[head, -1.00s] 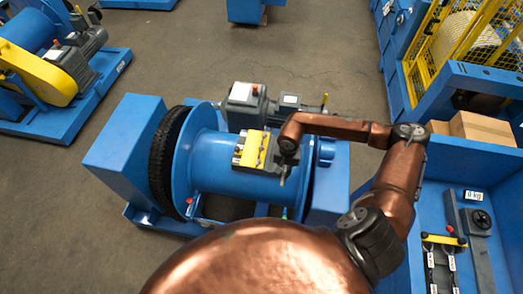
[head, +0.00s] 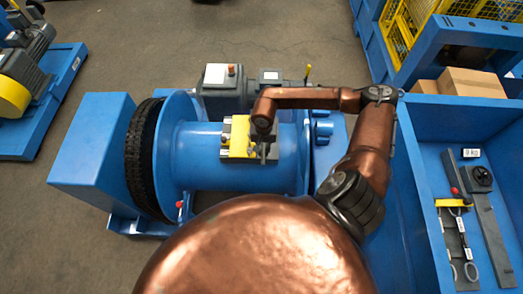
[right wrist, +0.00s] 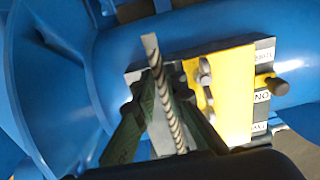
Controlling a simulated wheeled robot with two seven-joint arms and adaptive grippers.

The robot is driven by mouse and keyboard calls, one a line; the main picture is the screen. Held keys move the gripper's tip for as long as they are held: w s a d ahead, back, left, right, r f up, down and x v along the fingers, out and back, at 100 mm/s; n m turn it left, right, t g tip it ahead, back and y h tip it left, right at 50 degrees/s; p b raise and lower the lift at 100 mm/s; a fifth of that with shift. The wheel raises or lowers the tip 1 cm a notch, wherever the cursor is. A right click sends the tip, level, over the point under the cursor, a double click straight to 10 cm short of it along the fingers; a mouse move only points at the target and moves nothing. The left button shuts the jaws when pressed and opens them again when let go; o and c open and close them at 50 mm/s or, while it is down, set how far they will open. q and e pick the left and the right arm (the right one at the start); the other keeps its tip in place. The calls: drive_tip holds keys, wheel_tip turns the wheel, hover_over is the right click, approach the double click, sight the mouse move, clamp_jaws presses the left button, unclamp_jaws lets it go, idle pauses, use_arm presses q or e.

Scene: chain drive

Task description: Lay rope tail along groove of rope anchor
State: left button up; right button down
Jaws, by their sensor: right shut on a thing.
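The rope anchor is a grey block with a yellow plate (head: 239,138) on the blue drum (head: 195,150); the yellow plate also shows in the right wrist view (right wrist: 232,92). My right gripper (head: 266,150) is over the anchor's right part in the head view. In the right wrist view my right gripper (right wrist: 164,98) is shut on the grey twisted rope tail (right wrist: 157,62), whose free end sticks out past the fingertips over the grey block beside the yellow plate. The groove is hidden, and I cannot tell whether the rope touches it. My left gripper is not in view.
A grey motor unit (head: 222,84) stands behind the drum, and a black chain (head: 140,150) runs around its left side. A blue bin (head: 415,135) with several tools is at the right. Cardboard boxes (head: 470,83) stand behind it. Open floor (head: 150,50) lies behind.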

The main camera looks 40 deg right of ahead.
drive_tip(key=shift+f, duration=0.25)
wheel_tip(320, 180, down, 6)
drive_tip(key=b, duration=0.2)
drive_tip(key=shift+b, duration=0.35)
drive_tip(key=shift+f+b, duration=0.35)
drive_tip(key=shift+f, duration=0.05)
drive_tip(key=shift+s+f, duration=0.15)
drive_tip(key=shift+s+a+f+b, duration=0.15)
drive_tip(key=shift+s+f+b, duration=0.2)
drive_tip(key=shift+f+b, duration=0.3)
drive_tip(key=c, duration=2)
unclamp_jaws()
drive_tip(key=shift+w, duration=0.1)
drive_tip(key=shift+o, duration=0.6)
drive_tip(key=shift+w+d+f, duration=0.1)
drive_tip(key=shift+w+d, duration=0.2)
drive_tip(key=shift+w, duration=0.05)
drive_tip(key=shift+a+r, duration=0.15)
drive_tip(key=shift+r, duration=0.1)
